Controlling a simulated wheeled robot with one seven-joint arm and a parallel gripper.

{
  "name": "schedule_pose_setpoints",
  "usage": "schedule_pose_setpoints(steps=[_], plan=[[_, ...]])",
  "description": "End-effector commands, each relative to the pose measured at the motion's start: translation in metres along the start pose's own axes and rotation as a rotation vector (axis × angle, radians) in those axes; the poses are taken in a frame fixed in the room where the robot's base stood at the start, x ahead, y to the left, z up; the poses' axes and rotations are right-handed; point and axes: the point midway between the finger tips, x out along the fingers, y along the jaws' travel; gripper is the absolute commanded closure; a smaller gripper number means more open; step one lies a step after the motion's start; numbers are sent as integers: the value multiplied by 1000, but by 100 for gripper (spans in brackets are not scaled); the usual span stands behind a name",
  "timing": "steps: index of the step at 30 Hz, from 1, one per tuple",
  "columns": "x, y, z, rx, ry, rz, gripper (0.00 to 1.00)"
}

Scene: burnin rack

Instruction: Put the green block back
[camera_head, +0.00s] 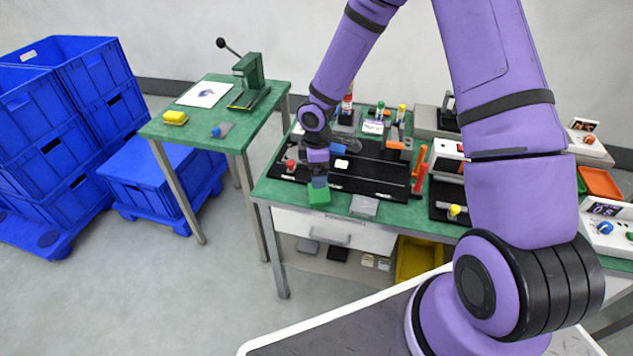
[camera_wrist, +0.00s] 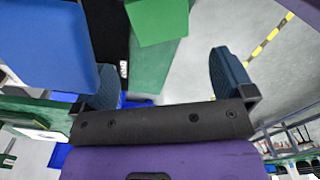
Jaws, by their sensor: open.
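The green block (camera_head: 319,197) sits at the front edge of the green-topped workbench (camera_head: 273,190), just in front of the black board. In the wrist view the green block (camera_wrist: 158,20) lies at the top of the picture, beyond and between the two spread fingers of my gripper (camera_wrist: 163,66). The fingers are open, with nothing held between them. The head view does not clearly show whether the fingers touch the block.
The black board (camera_head: 370,177) carries a red knob (camera_head: 290,164) and other parts. A clear grey piece (camera_head: 364,206) lies right of the block. Orange upright parts (camera_head: 420,166) stand farther right. A side table (camera_head: 160,131) with a green press and blue crates (camera_head: 45,135) are left.

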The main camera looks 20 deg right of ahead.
Motion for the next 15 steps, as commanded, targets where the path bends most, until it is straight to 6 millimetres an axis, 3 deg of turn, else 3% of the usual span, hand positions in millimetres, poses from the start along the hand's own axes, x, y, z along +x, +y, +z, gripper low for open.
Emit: schedule_pose_setpoints(steps=[6, 15], plan=[[-36, 0, 0, 1, 0, 2, 0], [-51, 0, 0, -1, -1, 0, 0]])
